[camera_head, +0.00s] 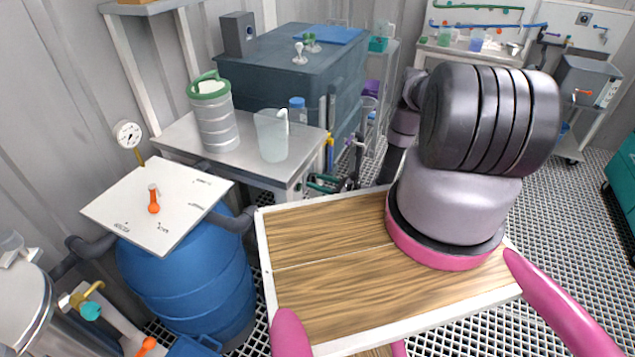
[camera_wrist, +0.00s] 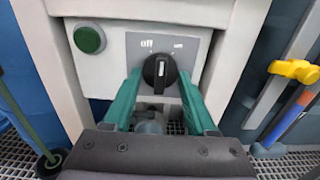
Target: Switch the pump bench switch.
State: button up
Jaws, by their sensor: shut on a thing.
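The pump bench switch is a black rotary knob (camera_wrist: 160,72) on a grey plate (camera_wrist: 196,50) in the wrist view. The plate is marked "off" at upper left, with a smaller label at upper right that looks like "on". The knob's white mark points roughly upward, between the two labels. My gripper (camera_wrist: 159,79) has teal fingers, one on each side of the knob, shut on it. In the head view neither the knob nor my gripper can be made out.
A green round button (camera_wrist: 89,39) sits on the same white panel, left of the plate. A yellow-handled valve (camera_wrist: 296,71) stands to the right. In the head view, a steel bench (camera_head: 185,138) holds a green-lidded canister (camera_head: 212,112) and a clear beaker (camera_head: 271,137).

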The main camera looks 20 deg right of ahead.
jog(key=m, duration=0.5)
jog(key=shift+m, duration=0.4)
jog(key=shift+s, duration=0.1)
dwell(0.3)
jog(key=o, duration=1.3)
jog(key=v, duration=1)
jog(key=shift+s+d, duration=0.2)
jog(key=shift+d, duration=0.15)
jog(key=shift+r, duration=0.1)
